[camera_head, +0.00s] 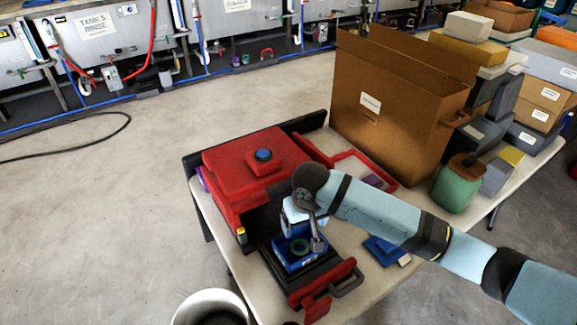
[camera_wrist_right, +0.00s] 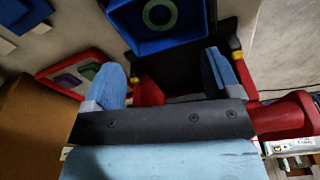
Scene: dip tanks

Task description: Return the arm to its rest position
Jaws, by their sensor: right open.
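My right arm reaches in from the right in the head view. My right gripper (camera_head: 304,228) hangs over the front of the red machine, close above a blue open box (camera_head: 284,266). The blue box (camera_wrist_right: 127,30) shows beyond the fingertips there. The gripper partly hides the box in the head view. My left gripper is out of view.
The red machine (camera_head: 225,160) with a blue button stands on the pale table (camera_head: 250,292). A large cardboard box (camera_head: 385,105), a red-rimmed tray (camera_head: 325,155), a green jar (camera_head: 457,187) and a blue piece (camera_head: 384,250) surround my arm. A white bin (camera_head: 195,308) stands at the front.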

